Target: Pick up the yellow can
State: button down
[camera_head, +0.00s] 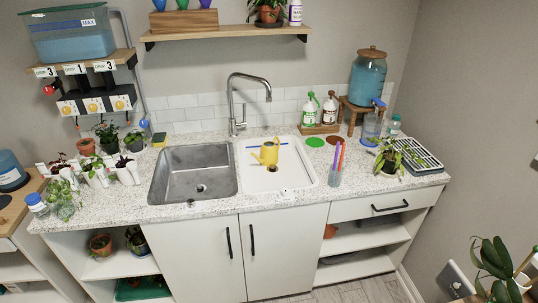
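The yellow can (268,152) is a small watering can with a spout. It stands upright in the white basin (307,180), to the right of the grey metal sink. A thin blue strip or stick lies near it at the basin's back edge. Nothing covers the can from this view. My gripper is not in view.
A tall faucet (236,105) rises behind the sink (183,187). Spray bottles (310,108) stand behind the can to the right, and a cup of coloured sticks (336,174) stands right of the basin. Potted plants line the left counter. The front counter strip is clear.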

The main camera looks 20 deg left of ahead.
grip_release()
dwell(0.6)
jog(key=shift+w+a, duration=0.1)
